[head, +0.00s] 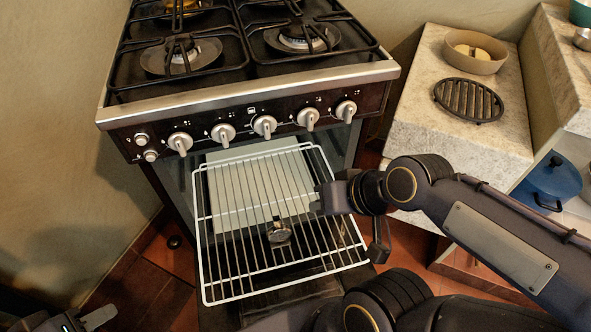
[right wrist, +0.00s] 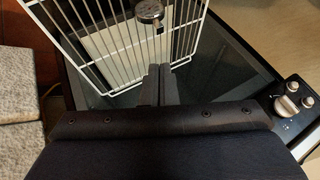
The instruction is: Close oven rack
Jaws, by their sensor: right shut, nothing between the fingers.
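The wire oven rack (head: 203,262) is pulled out of the oven (head: 175,190) below the stove's knobs. Its front end sticks out toward me over the dark lowered door (head: 225,315). A small round metal gauge (head: 279,233) is on the rack; it also shows in the right wrist view (right wrist: 149,10). My right gripper (head: 318,199) is at the rack's right side, shut and empty. In the right wrist view its fingers (right wrist: 158,84) are together close to the rack's wires (right wrist: 184,30); contact is unclear. My left gripper (head: 88,319) is at the bottom left, partly cut off, away from the rack.
A pale flat panel (head: 225,163) shows behind the rack's wires. A stone counter (head: 410,140) with a bowl (head: 473,61) and a round black grate (head: 468,100) stands at the right. A blue pot (head: 552,181) sits on a lower shelf. A wall closes the left side.

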